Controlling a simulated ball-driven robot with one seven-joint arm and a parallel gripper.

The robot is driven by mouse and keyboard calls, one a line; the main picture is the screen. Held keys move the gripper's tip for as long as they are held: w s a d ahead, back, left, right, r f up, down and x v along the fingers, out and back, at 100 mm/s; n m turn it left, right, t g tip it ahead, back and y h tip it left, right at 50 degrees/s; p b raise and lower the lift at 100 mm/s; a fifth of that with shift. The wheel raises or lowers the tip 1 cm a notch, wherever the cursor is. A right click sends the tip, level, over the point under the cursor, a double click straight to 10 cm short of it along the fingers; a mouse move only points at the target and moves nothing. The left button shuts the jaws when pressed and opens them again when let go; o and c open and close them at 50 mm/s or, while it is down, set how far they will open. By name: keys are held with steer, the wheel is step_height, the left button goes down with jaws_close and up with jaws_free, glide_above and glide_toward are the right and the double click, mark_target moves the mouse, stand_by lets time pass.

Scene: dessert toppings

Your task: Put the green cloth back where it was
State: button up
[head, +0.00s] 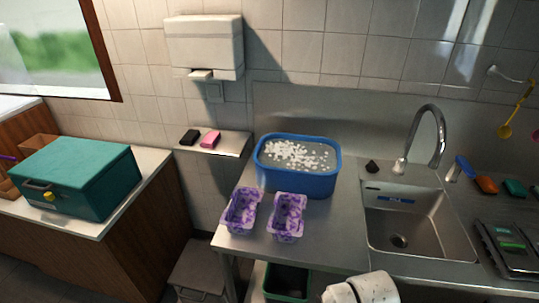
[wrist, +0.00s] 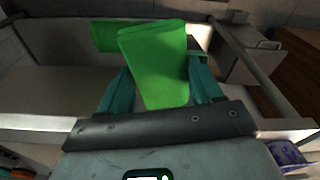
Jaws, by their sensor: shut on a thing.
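In the wrist view, the bright green cloth (wrist: 155,60) is between the teal fingers of my gripper (wrist: 158,72), which is shut on it. Its main part is a flat, upright panel that hides much of the space between the fingers. Another green part (wrist: 106,37) shows behind it to the left; I cannot tell whether it belongs to the same cloth. Beyond the cloth is a pale, blurred surface with a raised rim. In the head view, a white part of my arm shows at the bottom edge, and neither the gripper nor the held cloth can be made out.
A blue tub (head: 300,184) of water with white bits stands on the steel counter (head: 325,235), behind two purple containers (head: 241,212) (head: 287,218). The sink (head: 405,222) is to the right. A teal box (head: 75,178) stands at left. A dark green bin (head: 286,280) is below the counter.

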steer(key=shift+w+d+f+b, duration=0.1)
steer(key=shift+f+b, duration=1.05)
steer(key=shift+f, duration=0.2)
steer(key=shift+d+f+b, duration=0.1)
steer(key=shift+f+b, duration=1.05)
steer(key=shift+f, duration=0.2)
